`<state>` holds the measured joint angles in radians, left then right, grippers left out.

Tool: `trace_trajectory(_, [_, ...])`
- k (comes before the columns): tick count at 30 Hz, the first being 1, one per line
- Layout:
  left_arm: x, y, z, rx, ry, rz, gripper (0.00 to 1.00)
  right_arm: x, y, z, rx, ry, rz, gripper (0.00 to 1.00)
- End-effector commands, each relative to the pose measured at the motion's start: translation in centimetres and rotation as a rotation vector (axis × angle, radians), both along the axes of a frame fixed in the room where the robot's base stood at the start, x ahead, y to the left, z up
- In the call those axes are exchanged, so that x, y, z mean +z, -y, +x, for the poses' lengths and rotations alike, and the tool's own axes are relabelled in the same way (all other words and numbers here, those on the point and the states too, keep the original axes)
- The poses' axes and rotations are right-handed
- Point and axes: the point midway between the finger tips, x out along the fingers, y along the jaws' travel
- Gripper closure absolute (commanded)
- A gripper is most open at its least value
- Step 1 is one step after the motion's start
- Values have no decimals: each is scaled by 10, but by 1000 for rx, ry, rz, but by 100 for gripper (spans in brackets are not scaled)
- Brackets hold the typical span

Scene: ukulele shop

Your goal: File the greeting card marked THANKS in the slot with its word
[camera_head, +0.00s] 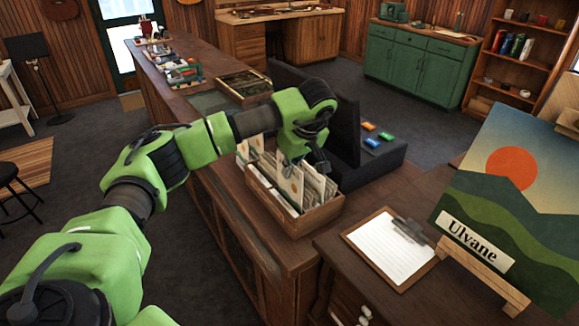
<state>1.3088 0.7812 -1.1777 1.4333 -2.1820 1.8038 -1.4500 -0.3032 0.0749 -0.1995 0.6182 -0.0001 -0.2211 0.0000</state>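A wooden box (312,222) stands on the counter below the middle of the view, filled with upright cream cards and dividers (283,187). Some cards bear small orange marks. No word is readable on any card or slot, so I cannot tell which card is the THANKS one. My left gripper (305,166) points down over the back right part of the box. Its fingertips look spread apart, close to the tops of the cards. The gripper hides part of the box's back, and I cannot tell whether it touches a card. My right gripper is out of view.
A clipboard (388,248) and an easel picture labelled Ulvane (510,200) are at the right. A tray (245,86) and supplies (180,72) lie farther along the counter.

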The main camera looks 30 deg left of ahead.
Motion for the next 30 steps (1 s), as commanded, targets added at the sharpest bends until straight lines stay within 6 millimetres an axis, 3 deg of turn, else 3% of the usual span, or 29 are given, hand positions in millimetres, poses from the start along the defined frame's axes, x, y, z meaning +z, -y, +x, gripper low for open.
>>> trace_trajectory(13, [-30,0,0,2,1,0,100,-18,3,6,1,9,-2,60])
trace_trajectory(29, [-36,0,0,1,1,-1,100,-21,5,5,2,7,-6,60])
trace_trajectory(30, [-36,0,0,1,1,-1,90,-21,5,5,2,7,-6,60])
